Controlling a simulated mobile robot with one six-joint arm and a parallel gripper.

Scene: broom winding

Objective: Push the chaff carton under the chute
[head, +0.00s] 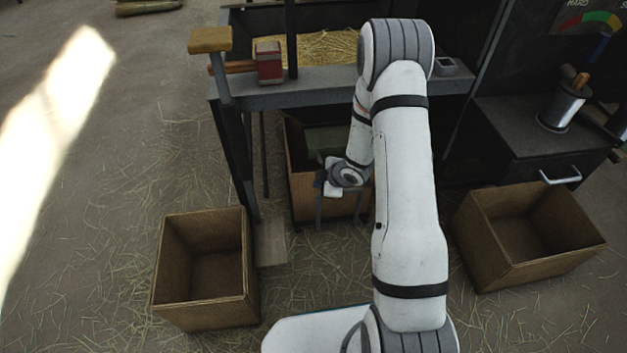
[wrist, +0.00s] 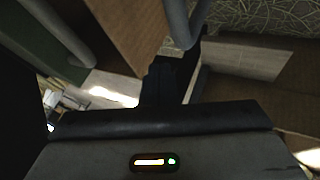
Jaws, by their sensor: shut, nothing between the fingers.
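A brown open-topped carton (head: 303,192) stands partly under the bench, in the middle of the head view. I take it to be the chaff carton, though no label shows. My gripper (head: 335,192) is shut and empty, low at the carton's near side; my arm hides part of the carton. In the wrist view, the dark gripper (wrist: 172,80) is close to a brown carton wall (wrist: 125,32); whether they touch is unclear. A dull green part (head: 325,139) shows above or in the carton, under the bench. It may be the chute, but I cannot tell.
Two more open, empty cartons stand at the left (head: 205,300) and right (head: 560,262). A red block with a wooden handle (head: 269,63) lies on the bench (head: 300,90). A wooden pedal or board (head: 270,243) is beside the left carton. The straw-strewn floor is clear in front.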

